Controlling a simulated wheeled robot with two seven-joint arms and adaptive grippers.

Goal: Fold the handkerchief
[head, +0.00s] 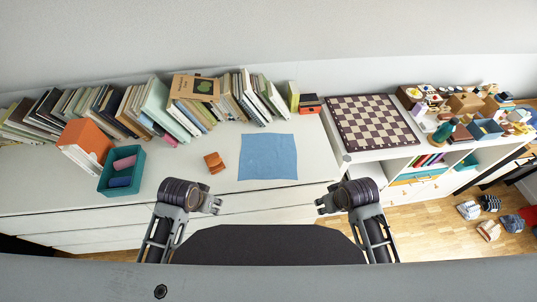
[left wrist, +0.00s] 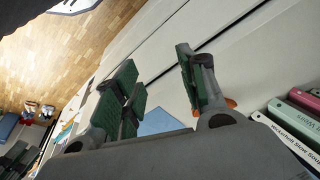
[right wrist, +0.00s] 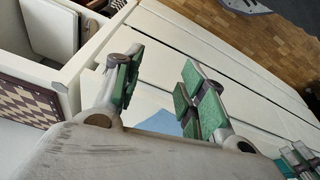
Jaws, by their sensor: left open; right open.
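The blue handkerchief (head: 268,157) lies flat and spread out on the white dresser top in the head view. Part of it shows between the fingers in the left wrist view (left wrist: 160,122) and in the right wrist view (right wrist: 162,122). My left gripper (head: 217,204) is open and empty at the dresser's front edge, to the left of and nearer than the cloth. My right gripper (head: 321,204) is open and empty at the front edge, to the right of and nearer than the cloth. Neither touches the cloth.
An orange object (head: 214,162) stands just left of the cloth. A teal bin (head: 122,188) with rolled items and an orange-red box (head: 84,146) are further left. A row of books (head: 160,108) lines the back. A chessboard (head: 374,124) lies on the right-hand unit.

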